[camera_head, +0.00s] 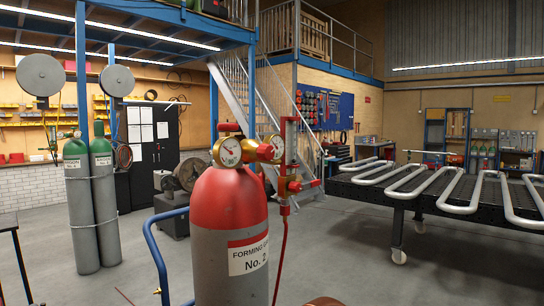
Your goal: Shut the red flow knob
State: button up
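A grey cylinder with a red shoulder (231,205) stands in the near centre, labelled "FORMING..." and "No. 2". Its brass regulator carries two round gauges, the left gauge (228,152) facing me. Right of the gauges is an upright flowmeter (289,140) with a red frame. A red knob (295,186) sits at the flowmeter's brass lower fitting and looks like the flow knob; how far it is turned I cannot tell. Another red knob (229,128) tops the cylinder valve. A red hose (281,250) hangs below the flowmeter. My gripper is not in view.
A blue cart handle (155,255) curves up left of the cylinder. Two grey-green cylinders (90,200) stand further left. A black perforated table (450,190) with a silver serpentine coil (405,180) is at right. Grey floor (340,250) is open between the cylinder and table.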

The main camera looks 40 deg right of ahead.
aim_at(295, 187)
jog(key=u, duration=1.15)
jog(key=k, duration=0.8)
jog(key=z, duration=0.75)
jog(key=i, duration=0.5)
jog(key=u, duration=0.1)
